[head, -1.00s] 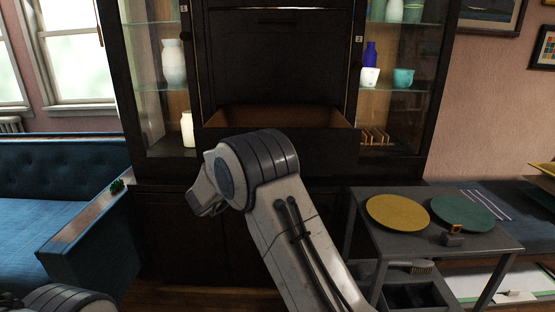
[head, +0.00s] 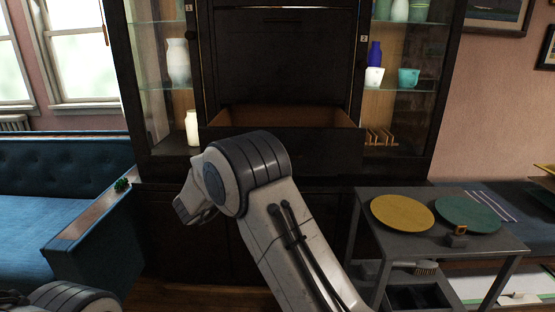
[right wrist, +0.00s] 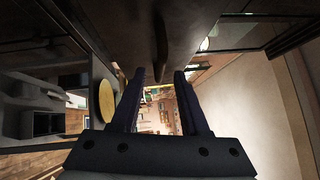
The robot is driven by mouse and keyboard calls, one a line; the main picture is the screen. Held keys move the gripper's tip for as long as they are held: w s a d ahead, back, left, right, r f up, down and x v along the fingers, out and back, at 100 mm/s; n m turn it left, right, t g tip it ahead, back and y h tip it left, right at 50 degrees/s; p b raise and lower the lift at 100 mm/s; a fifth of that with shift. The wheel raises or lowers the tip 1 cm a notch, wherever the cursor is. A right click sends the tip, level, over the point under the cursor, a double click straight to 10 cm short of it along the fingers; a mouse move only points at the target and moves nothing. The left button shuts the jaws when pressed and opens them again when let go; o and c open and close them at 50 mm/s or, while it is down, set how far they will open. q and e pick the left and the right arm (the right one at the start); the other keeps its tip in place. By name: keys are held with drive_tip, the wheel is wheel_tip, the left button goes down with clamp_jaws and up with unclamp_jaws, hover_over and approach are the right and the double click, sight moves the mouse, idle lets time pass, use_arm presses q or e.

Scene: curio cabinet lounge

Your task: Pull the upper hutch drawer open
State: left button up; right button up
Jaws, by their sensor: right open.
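The hutch drawer (head: 320,148) is pulled out of the dark cabinet, and its brown inside (head: 285,117) shows from above. A closed panel with a slim handle is above it. My right arm stands in front of the drawer in the head view and hides part of its front. In the right wrist view my right gripper (right wrist: 159,76) is open, its two dark fingers apart. A dark bar-like handle (right wrist: 161,50) shows between and just beyond the fingertips, under a dark brown surface; contact cannot be told. My left gripper is not in view.
A grey side table (head: 385,250) with a yellow disc (head: 402,212) and a green disc (head: 467,213) stands at the right. A blue sofa (head: 60,225) stands at the left. Glass side shelves (head: 170,88) hold vases and cups.

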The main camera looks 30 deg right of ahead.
drive_tip(key=v, duration=0.6)
drive_tip(key=shift+a, duration=0.15)
